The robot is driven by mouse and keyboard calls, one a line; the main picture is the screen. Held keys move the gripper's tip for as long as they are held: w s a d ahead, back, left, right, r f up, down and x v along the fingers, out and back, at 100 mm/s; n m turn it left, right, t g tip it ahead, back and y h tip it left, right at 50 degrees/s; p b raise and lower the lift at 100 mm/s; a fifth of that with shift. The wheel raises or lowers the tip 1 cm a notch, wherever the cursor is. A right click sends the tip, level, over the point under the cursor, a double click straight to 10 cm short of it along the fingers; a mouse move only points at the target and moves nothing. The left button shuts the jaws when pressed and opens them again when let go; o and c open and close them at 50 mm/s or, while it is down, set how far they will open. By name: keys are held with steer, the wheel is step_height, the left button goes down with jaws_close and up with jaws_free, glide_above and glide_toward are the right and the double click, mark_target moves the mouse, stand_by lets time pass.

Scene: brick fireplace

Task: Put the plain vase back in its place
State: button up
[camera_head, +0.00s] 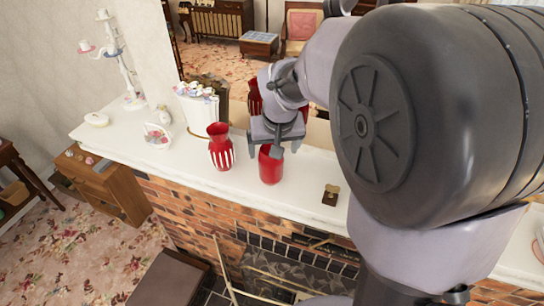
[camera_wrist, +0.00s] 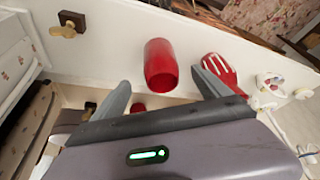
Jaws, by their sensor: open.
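The plain red vase (camera_head: 270,168) stands upright on the white mantel shelf (camera_head: 200,182), right of a red vase with white stripes (camera_head: 221,150). My gripper (camera_head: 276,145) is open at the plain vase's upper part, on its mirror side, and hides some of it. In the wrist view the plain vase (camera_wrist: 160,62) lies just beyond the gap between my open fingers (camera_wrist: 160,88), apart from both. The striped vase (camera_wrist: 221,76) shows beyond the right fingertip there.
A small brass knob on a dark block (camera_head: 331,194) stands on the shelf to the right.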

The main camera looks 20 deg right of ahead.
steer(key=s+a+r+m+t+y, duration=0.1)
steer(key=s+a+r+y, duration=0.15)
steer(key=s+a, duration=0.65)
steer(key=s+a+r+y, duration=0.1)
steer(key=s+a+r, duration=0.25)
steer(key=s, duration=0.95)
step_height(320, 180, down, 34)
steer(key=b, duration=3.3)
steer(key=shift+a+r+b, duration=0.2)
steer(key=shift+a+b, duration=0.2)
